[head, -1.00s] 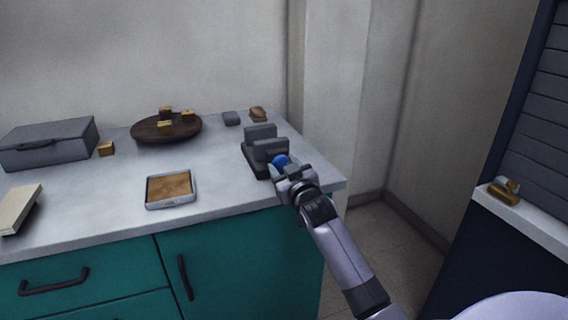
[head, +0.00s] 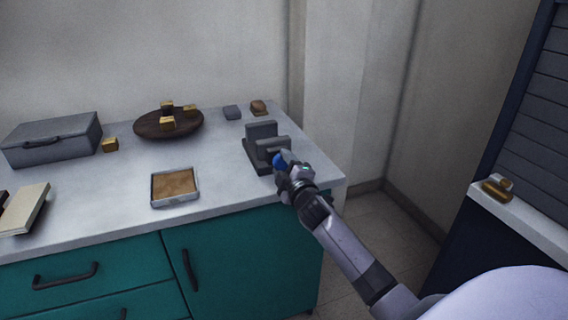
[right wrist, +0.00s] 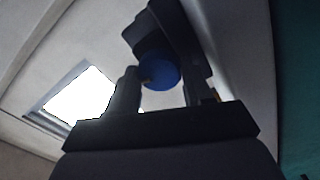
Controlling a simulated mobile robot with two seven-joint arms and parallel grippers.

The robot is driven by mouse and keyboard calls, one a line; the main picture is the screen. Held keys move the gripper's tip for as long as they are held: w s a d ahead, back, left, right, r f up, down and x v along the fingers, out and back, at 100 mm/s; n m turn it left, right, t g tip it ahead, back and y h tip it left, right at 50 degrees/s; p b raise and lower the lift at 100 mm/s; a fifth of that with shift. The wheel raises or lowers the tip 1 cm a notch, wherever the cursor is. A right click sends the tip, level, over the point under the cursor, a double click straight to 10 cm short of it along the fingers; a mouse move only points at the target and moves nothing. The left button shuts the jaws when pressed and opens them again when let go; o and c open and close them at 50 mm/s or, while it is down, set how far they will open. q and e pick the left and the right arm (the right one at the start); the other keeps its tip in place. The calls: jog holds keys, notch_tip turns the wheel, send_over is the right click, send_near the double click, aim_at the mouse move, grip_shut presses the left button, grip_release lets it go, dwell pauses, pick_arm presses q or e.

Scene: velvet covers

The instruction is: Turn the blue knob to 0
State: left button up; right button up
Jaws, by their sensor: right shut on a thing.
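The blue knob (head: 279,160) sits on the front of a dark grey device (head: 259,145) near the right end of the counter. My right gripper (head: 284,168) is at the knob and covers part of it in the head view. In the right wrist view the round blue knob (right wrist: 161,72) lies between the two fingers (right wrist: 160,92), and the gripper is shut on it. The knob's marks and its pointer cannot be read in either view. My left gripper is not in view.
On the counter (head: 110,195) stand a grey case (head: 52,140), a dark round tray (head: 150,127) with golden cubes, a small framed tray (head: 175,187) and a book (head: 24,208). A wall rises behind. The counter's front edge is close to my right arm.

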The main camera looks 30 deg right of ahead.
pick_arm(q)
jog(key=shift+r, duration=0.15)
pick_arm(e)
jog(key=shift+n, duration=1.3)
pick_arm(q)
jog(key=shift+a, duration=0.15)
pick_arm(e)
jog(key=shift+n, duration=0.3)
jog(key=o, duration=1)
jog(key=shift+o, duration=0.2)
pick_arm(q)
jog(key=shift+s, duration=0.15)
pick_arm(e)
jog(key=shift+s, duration=0.15)
